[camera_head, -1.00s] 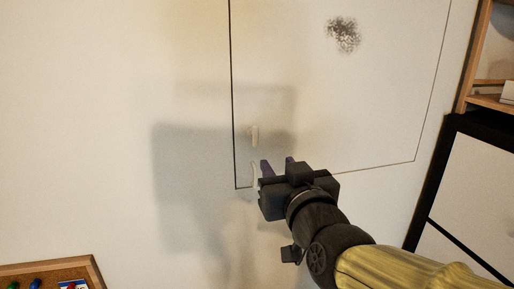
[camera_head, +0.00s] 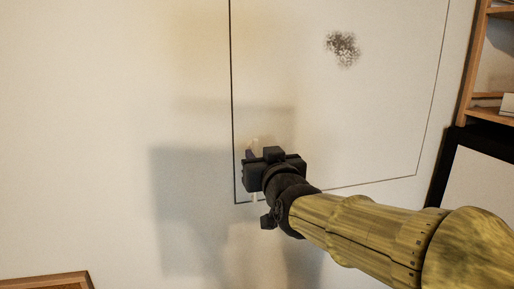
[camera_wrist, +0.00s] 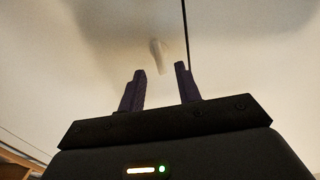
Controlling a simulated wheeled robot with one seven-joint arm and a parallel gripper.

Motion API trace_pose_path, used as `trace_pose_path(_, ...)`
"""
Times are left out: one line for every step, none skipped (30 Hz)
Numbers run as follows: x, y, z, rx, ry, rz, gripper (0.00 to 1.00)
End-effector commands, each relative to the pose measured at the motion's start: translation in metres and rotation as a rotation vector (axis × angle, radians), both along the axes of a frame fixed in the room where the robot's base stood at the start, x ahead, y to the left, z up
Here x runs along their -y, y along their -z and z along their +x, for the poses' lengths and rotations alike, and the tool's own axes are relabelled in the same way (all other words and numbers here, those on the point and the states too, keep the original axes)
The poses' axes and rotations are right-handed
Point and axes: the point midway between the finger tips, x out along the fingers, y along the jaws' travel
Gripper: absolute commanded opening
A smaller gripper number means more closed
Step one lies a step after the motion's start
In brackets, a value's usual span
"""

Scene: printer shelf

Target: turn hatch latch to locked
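The hatch (camera_head: 340,110) is a pale panel outlined by a thin dark seam in the wall. The latch (camera_head: 255,142) is a small pale piece near its lower left corner, mostly hidden behind my gripper (camera_head: 256,152) in the head view. In the wrist view the latch (camera_wrist: 156,52) stands roughly upright, just beyond and between my two dark purple fingertips (camera_wrist: 160,69). My gripper is open and empty, with a gap on both sides of the latch. I cannot tell whether the fingertips reach past its front.
A thin pale strip (camera_head: 254,196) shows just below my gripper. A dark smudge (camera_head: 342,48) marks the upper hatch. A wooden shelf (camera_head: 488,60) and a black-framed cabinet (camera_head: 446,170) stand at the right. A wooden-edged board (camera_head: 45,281) is at the lower left. The wall between is clear.

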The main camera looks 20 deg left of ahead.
Motion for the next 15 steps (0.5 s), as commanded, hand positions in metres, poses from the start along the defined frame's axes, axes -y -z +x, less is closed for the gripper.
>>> trace_pose_path(-0.005, -0.001, 0.007, 0.000, 0.000, -0.002, 0.34)
trace_pose_path(-0.007, 0.000, 0.010, 0.000, 0.000, -0.004, 0.34)
trace_pose_path(-0.010, -0.001, 0.015, 0.001, 0.000, -0.003, 0.34)
trace_pose_path(-0.012, -0.002, 0.019, 0.000, 0.001, -0.002, 0.34)
trace_pose_path(-0.014, -0.001, 0.022, 0.001, 0.001, -0.003, 0.34)
trace_pose_path(-0.016, -0.001, 0.025, 0.000, 0.001, -0.002, 0.34)
trace_pose_path(-0.017, -0.001, 0.028, 0.001, 0.001, -0.002, 0.34)
trace_pose_path(-0.018, -0.001, 0.030, 0.001, 0.001, -0.002, 0.34)
trace_pose_path(-0.019, 0.000, 0.032, 0.000, 0.001, -0.001, 0.34)
trace_pose_path(-0.020, 0.000, 0.033, 0.001, 0.001, -0.001, 0.34)
trace_pose_path(-0.020, 0.000, 0.034, 0.001, 0.001, -0.001, 0.34)
trace_pose_path(-0.021, 0.000, 0.034, 0.001, 0.001, 0.000, 0.34)
trace_pose_path(-0.021, 0.000, 0.035, 0.001, 0.000, 0.000, 0.34)
trace_pose_path(-0.021, 0.000, 0.035, 0.001, 0.000, 0.000, 0.34)
trace_pose_path(-0.021, 0.000, 0.035, 0.001, 0.000, 0.000, 0.34)
